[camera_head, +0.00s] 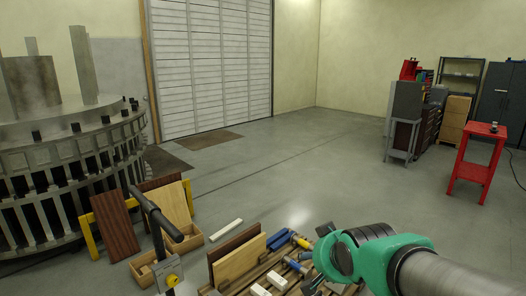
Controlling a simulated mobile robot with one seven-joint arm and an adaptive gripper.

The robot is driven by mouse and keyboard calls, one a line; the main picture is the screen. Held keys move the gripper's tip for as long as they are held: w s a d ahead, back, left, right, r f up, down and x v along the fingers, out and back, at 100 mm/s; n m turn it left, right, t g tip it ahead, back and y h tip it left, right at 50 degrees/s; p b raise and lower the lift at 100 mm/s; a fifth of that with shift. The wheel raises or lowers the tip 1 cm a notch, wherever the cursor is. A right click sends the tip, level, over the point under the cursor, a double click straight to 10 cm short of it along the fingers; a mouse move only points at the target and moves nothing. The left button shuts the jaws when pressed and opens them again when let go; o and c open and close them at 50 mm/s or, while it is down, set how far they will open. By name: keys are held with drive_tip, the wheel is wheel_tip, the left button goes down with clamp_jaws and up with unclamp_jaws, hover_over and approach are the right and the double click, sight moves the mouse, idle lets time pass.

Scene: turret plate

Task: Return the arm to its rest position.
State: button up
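My arm, green and grey, reaches in from the lower right corner over a wooden pallet-like surface (232,287). Its green joint bends down near the bottom middle. A dark part that seems to be my gripper (313,281) shows just below that joint, close to the tools. It is small and partly cut off by the bottom edge, so I cannot tell whether it is open or shut, or whether it touches anything.
Blue-handled tools (279,239), pale blocks (277,280) and upright boards (240,263) crowd the surface beside my arm. A large grey turret (70,155) stands left, with a wooden box (185,243) before it. A red stand (479,155) stands right. The middle floor is clear.

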drive_tip(key=s+d+g, duration=0.1)
drive_tip(key=s+d, duration=0.2)
drive_tip(key=s, duration=0.8)
drive_tip(key=s+d+r+n+g+h, duration=0.1)
drive_tip(key=s+d+g, duration=0.1)
drive_tip(key=s, duration=0.9)
drive_tip(key=shift+d+r, duration=0.3)
drive_tip(key=shift+d, duration=0.6)
drive_tip(key=shift+w, duration=0.1)
idle(1.2)
